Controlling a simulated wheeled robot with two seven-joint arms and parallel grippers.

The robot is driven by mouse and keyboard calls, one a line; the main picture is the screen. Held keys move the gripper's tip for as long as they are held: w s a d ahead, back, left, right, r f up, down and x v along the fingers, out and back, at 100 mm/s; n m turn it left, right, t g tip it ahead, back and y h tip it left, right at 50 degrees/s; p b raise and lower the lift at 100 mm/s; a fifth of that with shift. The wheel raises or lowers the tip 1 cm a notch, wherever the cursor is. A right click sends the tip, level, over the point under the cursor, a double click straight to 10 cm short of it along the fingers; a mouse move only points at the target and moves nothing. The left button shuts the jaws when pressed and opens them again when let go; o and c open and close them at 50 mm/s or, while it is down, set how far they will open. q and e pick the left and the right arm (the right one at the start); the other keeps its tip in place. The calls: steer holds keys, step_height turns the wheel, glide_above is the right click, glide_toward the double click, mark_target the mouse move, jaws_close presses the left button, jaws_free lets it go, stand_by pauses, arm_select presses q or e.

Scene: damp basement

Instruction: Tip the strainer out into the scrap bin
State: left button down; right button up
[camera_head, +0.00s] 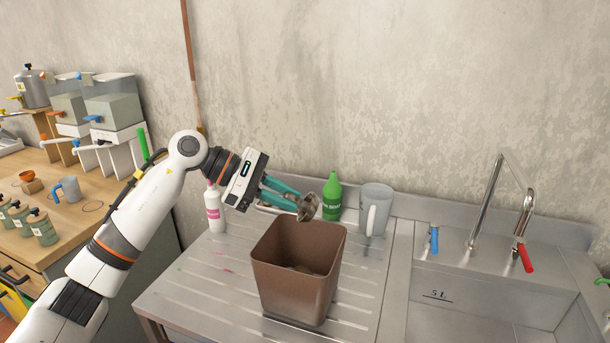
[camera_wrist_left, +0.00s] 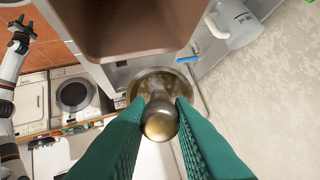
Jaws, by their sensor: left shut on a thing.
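The strainer (camera_head: 308,207) is a small metal bowl held at the tips of my left gripper (camera_head: 285,193), above the back rim of the scrap bin. The bin (camera_head: 290,280) is brown, square and open-topped, upright on the steel drainboard, with something dark at its bottom. In the left wrist view the green fingers (camera_wrist_left: 160,125) are shut on the strainer's rounded metal end, and its wider bowl (camera_wrist_left: 150,82) shows beyond. The bin wall (camera_wrist_left: 120,30) is at the top there. I cannot tell what the strainer holds. My right gripper (camera_wrist_left: 20,28) appears small at upper left; its jaws are unclear.
A green bottle (camera_head: 332,196) and a grey jug (camera_head: 375,210) stand behind the bin. A white bottle (camera_head: 214,208) stands at back left. The sink and tap (camera_head: 485,205) are on the right. A wooden bench (camera_head: 85,220) with jars is at left.

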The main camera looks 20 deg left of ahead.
arm_select(q)
steer(key=y+p, duration=0.1)
steer(key=p, duration=0.1)
steer(key=r+g+y+p, duration=0.1)
steer(key=y+p, duration=0.1)
steer(key=shift+r+p, duration=0.1)
steer(key=shift+p, duration=0.25)
steer(key=shift+f+y+p, duration=0.2)
steer(key=shift+y+p, duration=0.15)
steer(key=shift+y, duration=0.15)
steer(key=g+y+p, duration=0.1)
steer(key=y+p, duration=0.2)
steer(key=p, duration=0.1)
steer(key=r+g+y+p, duration=0.1)
steer(key=y+p, duration=0.2)
steer(key=shift+d+r+p, duration=0.1)
steer(key=shift+r+p, duration=0.1)
steer(key=shift+p, duration=0.2)
steer(key=shift+f+g+y, duration=0.2)
steer(key=shift+g+y, duration=0.2)
steer(key=shift+y, duration=0.3)
steer(key=shift+f, duration=0.15)
steer(key=shift+a, duration=0.2)
